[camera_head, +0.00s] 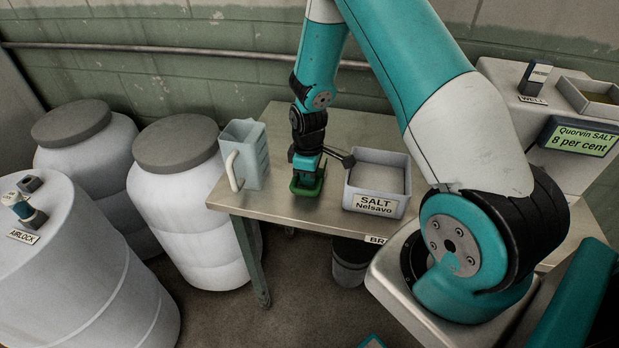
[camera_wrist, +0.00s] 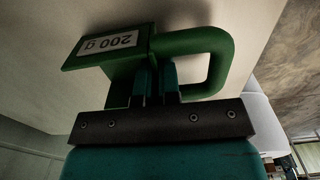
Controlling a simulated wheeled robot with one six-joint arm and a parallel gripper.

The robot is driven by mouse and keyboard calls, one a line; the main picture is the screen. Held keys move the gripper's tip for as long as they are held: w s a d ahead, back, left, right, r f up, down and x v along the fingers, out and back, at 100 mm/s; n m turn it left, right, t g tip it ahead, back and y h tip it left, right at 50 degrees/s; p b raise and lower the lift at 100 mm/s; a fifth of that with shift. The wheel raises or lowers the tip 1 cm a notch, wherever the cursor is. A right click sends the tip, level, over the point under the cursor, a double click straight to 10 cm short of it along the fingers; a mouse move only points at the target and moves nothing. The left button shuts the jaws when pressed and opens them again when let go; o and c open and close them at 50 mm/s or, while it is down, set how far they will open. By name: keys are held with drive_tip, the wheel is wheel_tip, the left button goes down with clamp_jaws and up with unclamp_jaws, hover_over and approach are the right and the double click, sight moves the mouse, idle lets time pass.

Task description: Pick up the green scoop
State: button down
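The green scoop (camera_head: 307,186) is at the table top, left of the salt box, in the head view. In the wrist view the scoop (camera_wrist: 115,58) fills the upper middle, with a white "200 g" label and a looped green handle. My gripper (camera_head: 306,165) points down at the scoop. In the wrist view its two teal fingers (camera_wrist: 156,82) are close together, one on either side of a green part beside the handle opening, and look shut on it. The fingertips are partly hidden. I cannot tell any gap between scoop and table.
The metal table (camera_head: 265,208) also bears a clear pitcher (camera_head: 250,155) at left and a grey box labelled SALT Nelsavo (camera_head: 376,204) at right. White drums (camera_head: 190,215) stand left of the table. A machine with a green display (camera_head: 577,138) stands at right.

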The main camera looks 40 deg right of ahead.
drive_tip(key=shift+r, duration=0.1)
wheel_tip(320, 180, up, 20)
drive_tip(key=b, duration=0.1)
idle(0.4)
drive_tip(key=shift+a, duration=0.1)
idle(0.4)
